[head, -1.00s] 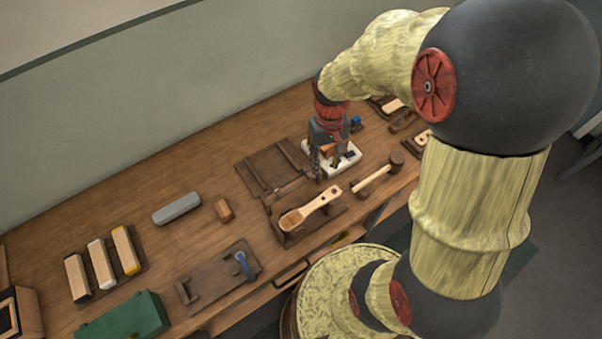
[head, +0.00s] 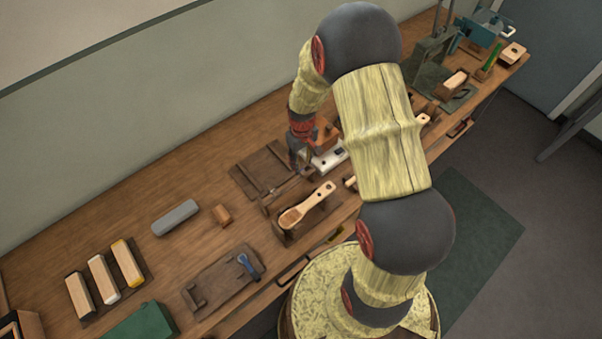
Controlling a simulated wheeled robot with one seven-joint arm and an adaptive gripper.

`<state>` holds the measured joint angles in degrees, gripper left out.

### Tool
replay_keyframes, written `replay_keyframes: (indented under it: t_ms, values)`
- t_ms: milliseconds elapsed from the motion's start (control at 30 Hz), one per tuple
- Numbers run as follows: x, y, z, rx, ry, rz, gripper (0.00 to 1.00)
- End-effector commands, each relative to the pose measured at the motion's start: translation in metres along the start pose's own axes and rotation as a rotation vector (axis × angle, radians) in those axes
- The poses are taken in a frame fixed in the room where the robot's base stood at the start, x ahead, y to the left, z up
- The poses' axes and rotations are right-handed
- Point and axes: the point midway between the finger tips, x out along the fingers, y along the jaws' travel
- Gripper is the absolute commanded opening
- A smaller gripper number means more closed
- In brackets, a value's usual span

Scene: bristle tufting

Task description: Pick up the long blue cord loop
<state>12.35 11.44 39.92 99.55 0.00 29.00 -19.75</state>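A small blue looped item (head: 248,265) lies at the right end of a dark wooden fixture (head: 208,286) near the front edge of the bench. It may be the cord loop, but it is too small to tell its exact form. My gripper (head: 303,164) points down beside a white block with dark openings (head: 331,158), well to the upper right of the blue item. Its fingers are small and dark, and I cannot tell whether they are open or hold anything.
A wooden brush body (head: 308,206) rests on a stand close to my gripper. A grey bar (head: 175,217) and a small brown block (head: 221,215) lie mid-bench. Several brush blocks (head: 104,278) and a green box (head: 142,325) are at left. Bare bench (head: 100,215) lies along the wall.

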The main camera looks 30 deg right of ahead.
Motion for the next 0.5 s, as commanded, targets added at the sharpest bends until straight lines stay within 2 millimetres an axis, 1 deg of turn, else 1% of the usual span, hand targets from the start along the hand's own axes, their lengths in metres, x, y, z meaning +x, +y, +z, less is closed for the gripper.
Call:
replay_keyframes:
  t_ms: [100, 233, 300, 500]
  values:
    - [0.019, -0.004, 0.002, -0.001, -0.005, -0.002, 0.35]
    - [0.037, -0.004, 0.001, 0.000, -0.004, -0.001, 0.35]
    - [0.040, -0.003, 0.001, 0.000, -0.002, -0.001, 0.35]
    - [0.040, -0.003, 0.000, 0.000, -0.001, 0.000, 0.35]
